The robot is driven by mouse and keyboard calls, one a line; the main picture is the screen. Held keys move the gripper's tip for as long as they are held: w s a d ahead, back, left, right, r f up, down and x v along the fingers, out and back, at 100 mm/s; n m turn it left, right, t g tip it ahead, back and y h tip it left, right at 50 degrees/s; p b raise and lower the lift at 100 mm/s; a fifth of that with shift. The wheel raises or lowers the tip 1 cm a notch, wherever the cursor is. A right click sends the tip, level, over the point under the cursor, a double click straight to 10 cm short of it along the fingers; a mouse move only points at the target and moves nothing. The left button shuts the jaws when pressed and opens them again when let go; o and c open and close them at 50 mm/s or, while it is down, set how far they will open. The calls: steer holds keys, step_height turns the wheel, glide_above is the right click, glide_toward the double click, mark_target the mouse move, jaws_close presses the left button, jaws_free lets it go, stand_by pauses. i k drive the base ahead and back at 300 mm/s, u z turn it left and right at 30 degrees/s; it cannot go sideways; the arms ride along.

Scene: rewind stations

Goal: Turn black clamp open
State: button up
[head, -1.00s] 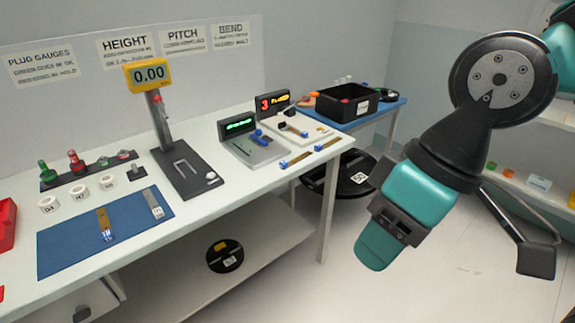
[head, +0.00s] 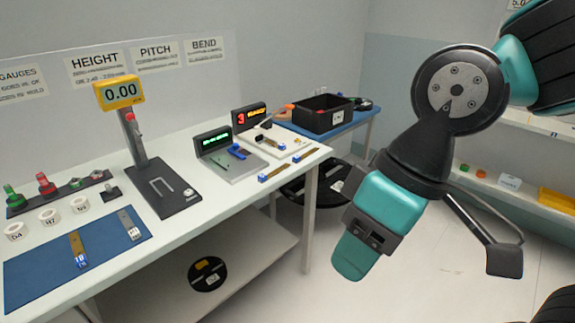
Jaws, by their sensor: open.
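A small black part that looks like the black clamp (head: 261,138) sits on the white fixture (head: 288,145) at the right end of the white bench; it is too small to tell how it is turned. A blue clamp-like part (head: 237,152) stands on the grey fixture (head: 232,166) to its left. My gripper (head: 352,256) hangs at the right over the floor, well apart from the bench, open and touching nothing. Its jaws are seen mostly edge-on, and no object shows in them.
A height gauge (head: 133,135) stands mid-bench. Brass strips (head: 277,172) lie at the bench's front edge. A black bin (head: 323,113) stands on a blue table behind. A dark round platform (head: 318,186) is below it. The floor (head: 395,285) beside the bench is mostly clear.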

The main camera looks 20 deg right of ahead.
mark_target(260, 138)
steer(key=u, duration=0.45)
steer(key=i, duration=1.65)
steer(key=z, duration=0.65)
